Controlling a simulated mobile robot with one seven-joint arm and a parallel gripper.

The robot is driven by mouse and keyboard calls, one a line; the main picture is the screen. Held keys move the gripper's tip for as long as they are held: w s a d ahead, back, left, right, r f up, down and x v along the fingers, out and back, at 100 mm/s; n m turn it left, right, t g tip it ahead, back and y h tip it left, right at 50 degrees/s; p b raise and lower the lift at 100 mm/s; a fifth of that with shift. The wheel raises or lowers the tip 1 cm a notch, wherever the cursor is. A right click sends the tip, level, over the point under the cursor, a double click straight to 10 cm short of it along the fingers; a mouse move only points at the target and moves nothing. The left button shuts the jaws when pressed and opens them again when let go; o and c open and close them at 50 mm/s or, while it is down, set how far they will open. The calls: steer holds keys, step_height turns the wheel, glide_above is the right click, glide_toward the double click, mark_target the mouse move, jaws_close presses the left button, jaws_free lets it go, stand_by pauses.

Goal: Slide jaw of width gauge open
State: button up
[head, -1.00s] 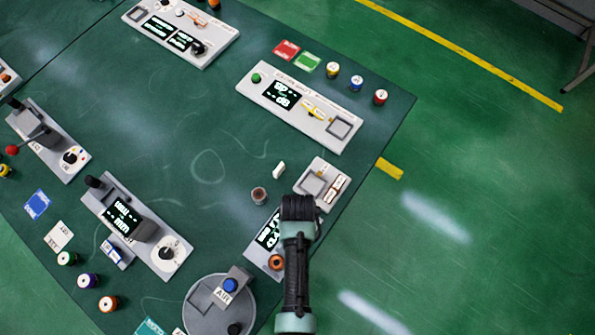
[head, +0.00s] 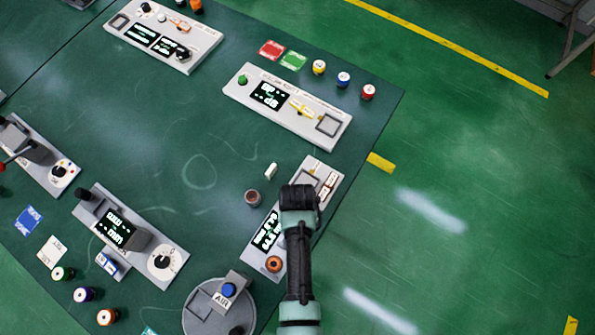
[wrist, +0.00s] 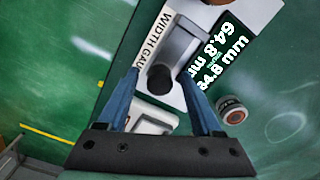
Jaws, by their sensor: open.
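The width gauge is a white device with a black display (head: 268,232) in the head view, partly covered by my arm. In the wrist view its label (wrist: 150,38) reads "WIDTH GAU" and its display (wrist: 222,58) shows 64.8 mm. A grey jaw block (wrist: 183,45) with a round black knob (wrist: 160,82) stands on the gauge. My gripper (wrist: 160,72) is open, with one blue finger on each side of the black knob. Whether either finger touches the knob cannot be told. In the head view my fingers are hidden under the arm.
A brown round piece (head: 252,198) stands left of the gauge, and shows near the right finger in the wrist view (wrist: 232,109). A small white block (head: 271,171) lies behind it. A round station (head: 215,312) marked AIR is front left. The table middle is clear.

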step_height(320, 180, up, 13)
stand_by(0.4)
steer(key=shift+f, duration=0.1)
stand_by(0.4)
